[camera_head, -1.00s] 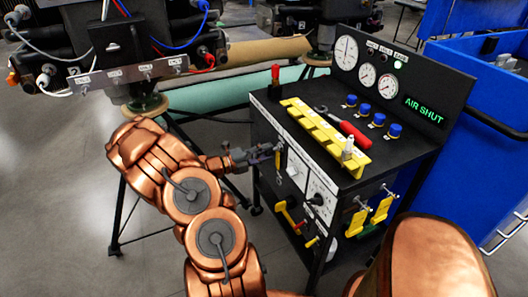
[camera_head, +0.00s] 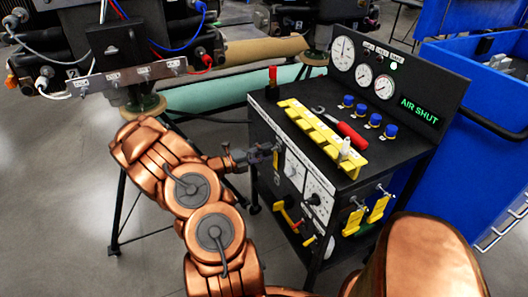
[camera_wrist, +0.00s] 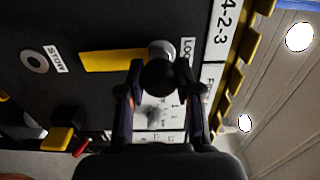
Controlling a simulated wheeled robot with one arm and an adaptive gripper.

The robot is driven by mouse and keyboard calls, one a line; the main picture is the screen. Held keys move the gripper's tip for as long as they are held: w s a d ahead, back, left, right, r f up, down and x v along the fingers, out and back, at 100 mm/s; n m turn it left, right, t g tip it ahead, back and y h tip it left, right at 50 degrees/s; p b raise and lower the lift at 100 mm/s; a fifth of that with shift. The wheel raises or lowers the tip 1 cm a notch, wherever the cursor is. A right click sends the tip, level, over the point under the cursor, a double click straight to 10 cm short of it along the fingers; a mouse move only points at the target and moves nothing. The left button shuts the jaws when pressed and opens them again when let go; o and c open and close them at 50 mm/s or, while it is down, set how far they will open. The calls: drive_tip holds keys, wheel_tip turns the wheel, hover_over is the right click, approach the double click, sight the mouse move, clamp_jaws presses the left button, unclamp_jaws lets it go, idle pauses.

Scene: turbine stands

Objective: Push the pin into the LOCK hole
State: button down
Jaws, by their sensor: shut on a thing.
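My gripper (camera_head: 268,152) is at the left side panel of the black cart (camera_head: 345,185). In the wrist view its two fingers (camera_wrist: 160,105) are shut on the pin (camera_wrist: 158,77), whose dark rounded end shows between the fingertips. A grey metal ring or boss (camera_wrist: 162,48) shows just behind the pin's end, beside the LOCK label (camera_wrist: 187,52). The pin's tip and the LOCK hole's opening are hidden, so I cannot tell how deep the pin sits. The STOW hole (camera_wrist: 35,61), a pale ring with a dark centre, is empty at left. A yellow strip (camera_wrist: 112,61) lies between the holes.
The cart top carries a yellow rack (camera_head: 318,134), a red-handled tool (camera_head: 352,135) and blue knobs (camera_head: 375,120). The display (camera_head: 418,110) reads AIR SHUT. Yellow-handled tools (camera_head: 355,218) hang on the cart's front. A blue bin (camera_head: 490,150) stands to the right.

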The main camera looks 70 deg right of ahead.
drive_tip(key=shift+s+r, duration=0.15)
drive_tip(key=shift+s, duration=0.05)
drive_tip(key=c, duration=1)
unclamp_jaws()
drive_tip(key=shift+s+d, duration=0.1)
drive_tip(key=shift+s, duration=0.05)
drive_tip(key=shift+o, duration=1.4)
drive_tip(key=shift+w, duration=0.2)
drive_tip(key=shift+o, duration=0.8)
drive_tip(key=p+v, duration=0.4)
drive_tip(key=v, duration=0.3)
drive_tip(key=shift+p, duration=0.35)
